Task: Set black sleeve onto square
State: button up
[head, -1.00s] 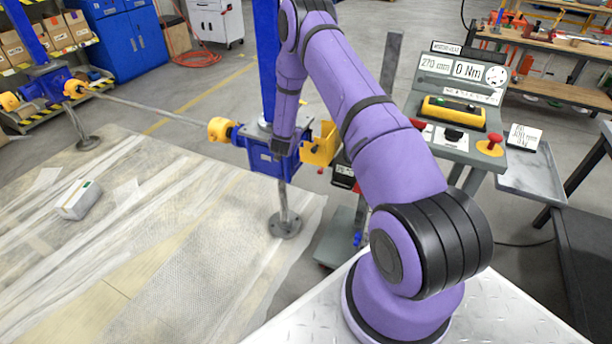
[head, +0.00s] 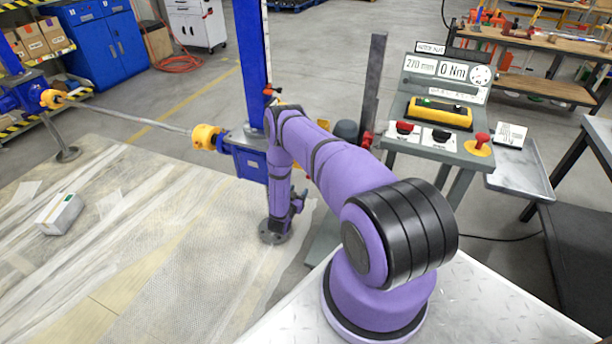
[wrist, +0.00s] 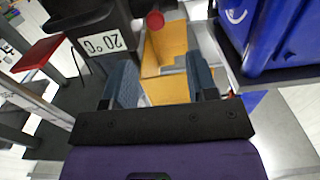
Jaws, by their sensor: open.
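I cannot pick out the black sleeve or the square for certain in either view. My gripper (wrist: 163,82) shows in the wrist view with its two blue-grey fingers apart. An orange-yellow plate-like part (wrist: 167,55) shows beyond and between the fingers; I cannot tell whether they touch it. A red round knob (wrist: 155,20) shows above that part. A dark round part (head: 345,131) shows behind my arm.
A black unit with a "20°C" label (wrist: 103,42) stands at the wrist view's left. A blue body (wrist: 265,35) is at its right. A control console (head: 440,120) reads 270 mm and 0 Nm. A shaft (head: 135,117) runs left to another jack. A white box (head: 60,213) lies on the floor.

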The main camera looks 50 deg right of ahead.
jog(key=x, duration=1)
jog(key=shift+s+d+f, duration=0.15)
jog(key=shift+d+f, duration=0.1)
jog(key=shift+d, duration=0.2)
